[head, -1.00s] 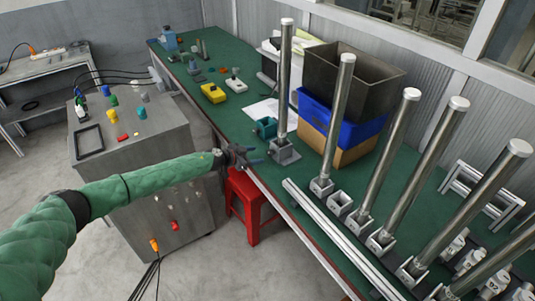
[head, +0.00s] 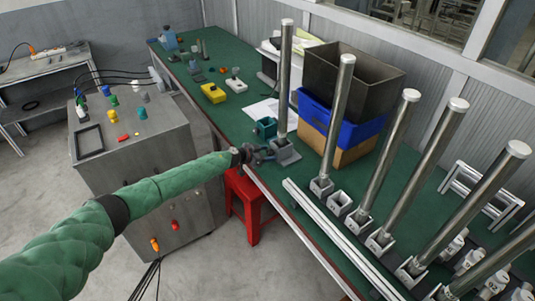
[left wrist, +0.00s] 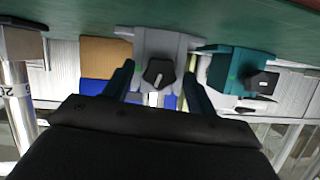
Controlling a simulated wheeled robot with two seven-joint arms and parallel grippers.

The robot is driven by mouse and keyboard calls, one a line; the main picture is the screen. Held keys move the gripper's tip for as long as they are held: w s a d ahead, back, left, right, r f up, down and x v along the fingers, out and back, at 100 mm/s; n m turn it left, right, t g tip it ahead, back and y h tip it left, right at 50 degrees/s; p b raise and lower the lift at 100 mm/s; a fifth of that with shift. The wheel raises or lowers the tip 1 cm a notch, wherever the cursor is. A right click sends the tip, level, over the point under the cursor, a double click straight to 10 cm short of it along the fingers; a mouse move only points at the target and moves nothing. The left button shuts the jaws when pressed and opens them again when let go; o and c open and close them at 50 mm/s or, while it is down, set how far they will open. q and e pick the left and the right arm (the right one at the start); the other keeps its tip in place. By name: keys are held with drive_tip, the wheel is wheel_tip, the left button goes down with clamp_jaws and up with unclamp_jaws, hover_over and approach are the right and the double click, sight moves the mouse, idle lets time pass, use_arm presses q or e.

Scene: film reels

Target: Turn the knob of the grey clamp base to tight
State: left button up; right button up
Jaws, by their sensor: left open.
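The grey clamp base (head: 287,155) stands near the table's front edge, with an upright steel post (head: 284,80) in it. In the left wrist view the grey base (left wrist: 178,45) appears upside down, and its black knob (left wrist: 158,74) faces the camera. My left gripper (head: 264,154) is just in front of the base. In the left wrist view its two fingers (left wrist: 160,80) are apart, one on each side of the knob as seen from the camera. I cannot tell whether they touch it. My right gripper is not in view.
A teal clamp base (head: 265,127) with its own black knob (left wrist: 262,83) sits close beside the grey one. More posts in bases stand to the right, beside metal rails (head: 330,235). Stacked bins (head: 345,115) are behind. A red stool (head: 246,205) is below the table edge.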

use_arm(q)
drive_tip(key=shift+w+d+f, duration=0.15)
drive_tip(key=shift+d, duration=0.05)
drive_tip(key=c, duration=1)
